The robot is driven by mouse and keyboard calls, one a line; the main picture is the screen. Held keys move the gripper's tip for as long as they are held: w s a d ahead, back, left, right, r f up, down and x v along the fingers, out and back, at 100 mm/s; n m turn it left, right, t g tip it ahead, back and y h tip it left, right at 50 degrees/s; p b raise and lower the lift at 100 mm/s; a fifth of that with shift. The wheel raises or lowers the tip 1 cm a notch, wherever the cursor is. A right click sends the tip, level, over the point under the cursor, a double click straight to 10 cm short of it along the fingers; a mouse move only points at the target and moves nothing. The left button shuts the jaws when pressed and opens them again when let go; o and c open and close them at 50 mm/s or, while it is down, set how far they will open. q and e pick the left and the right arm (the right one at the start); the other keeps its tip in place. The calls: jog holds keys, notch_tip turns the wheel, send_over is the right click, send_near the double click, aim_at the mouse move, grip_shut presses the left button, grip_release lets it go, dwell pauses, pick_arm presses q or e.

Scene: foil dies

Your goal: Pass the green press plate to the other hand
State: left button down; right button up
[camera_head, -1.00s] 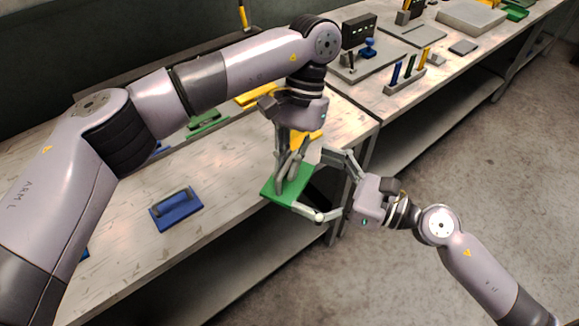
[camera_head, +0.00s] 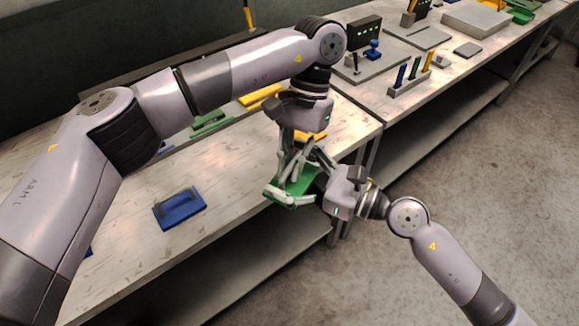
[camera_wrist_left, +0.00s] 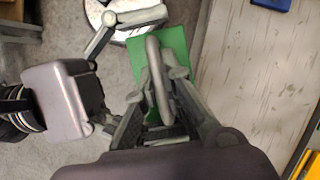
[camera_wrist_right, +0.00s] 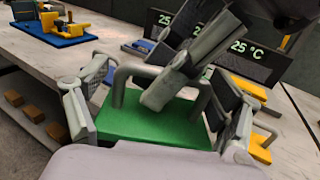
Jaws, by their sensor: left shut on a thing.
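The green press plate (camera_head: 304,184) is a flat green slab with a grey bar handle, held in the air at the table's front edge. My left gripper (camera_head: 287,172) comes from above and is shut on the handle, also seen in the left wrist view (camera_wrist_left: 163,78). My right gripper (camera_wrist_right: 153,115) is open, its fingers spread on both sides of the plate (camera_wrist_right: 150,127) and handle. In the right wrist view the fingers look apart from the handle; whether they touch the plate's edges I cannot tell.
A blue plate with a handle (camera_head: 178,209) lies on the near table (camera_head: 115,235). Yellow (camera_head: 262,95) and green (camera_head: 212,121) pieces lie behind my left arm. A pen rack (camera_head: 409,83) stands on the table to the right. Open floor lies at the right.

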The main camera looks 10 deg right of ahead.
pick_arm(q)
jog(key=shift+d, duration=0.15)
pick_arm(e)
jog(key=shift+s+a, duration=0.15)
jog(key=c, duration=1.3)
pick_arm(q)
jog(key=c, duration=2.2)
grip_release()
pick_arm(e)
jog(key=shift+r, duration=0.15)
jog(key=shift+c, duration=0.6)
pick_arm(q)
jog(key=o, duration=0.6)
jog(key=shift+c, duration=0.2)
jog(key=shift+r, duration=0.1)
